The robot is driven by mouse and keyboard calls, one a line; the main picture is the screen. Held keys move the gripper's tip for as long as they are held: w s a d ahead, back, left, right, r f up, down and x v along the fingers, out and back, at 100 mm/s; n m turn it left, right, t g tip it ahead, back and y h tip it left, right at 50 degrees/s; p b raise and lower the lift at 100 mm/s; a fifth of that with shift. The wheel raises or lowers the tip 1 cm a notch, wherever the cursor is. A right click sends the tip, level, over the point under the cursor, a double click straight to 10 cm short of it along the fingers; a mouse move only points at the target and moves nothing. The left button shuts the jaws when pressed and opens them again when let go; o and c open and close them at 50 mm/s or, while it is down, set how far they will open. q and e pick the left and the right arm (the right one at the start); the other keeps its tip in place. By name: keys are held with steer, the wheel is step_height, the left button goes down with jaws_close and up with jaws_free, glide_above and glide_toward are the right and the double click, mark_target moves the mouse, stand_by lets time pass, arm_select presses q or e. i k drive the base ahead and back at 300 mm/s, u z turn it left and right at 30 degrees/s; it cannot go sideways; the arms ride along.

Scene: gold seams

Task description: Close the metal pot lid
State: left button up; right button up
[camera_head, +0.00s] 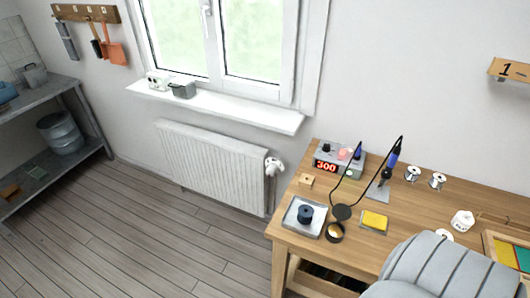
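A small round dark pot (335,232) stands open on the wooden table near its left part, with a golden filling showing inside. A dark round disc (342,212) is right behind it at its rim and looks like its lid, raised open. I cannot tell from here how the two are joined. Neither of my grippers is in view.
The wooden table (288,238) also holds a tray (291,220) with a black spool, a soldering station (338,160) reading 300, a soldering iron (391,158) and a yellow sponge (374,220). A grey ribbed padded shape (440,268) covers the front right.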

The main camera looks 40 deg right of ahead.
mark_target(340, 211)
steer(key=u, duration=1.55)
steer(key=k, duration=1.7)
steer(key=z, duration=1.15)
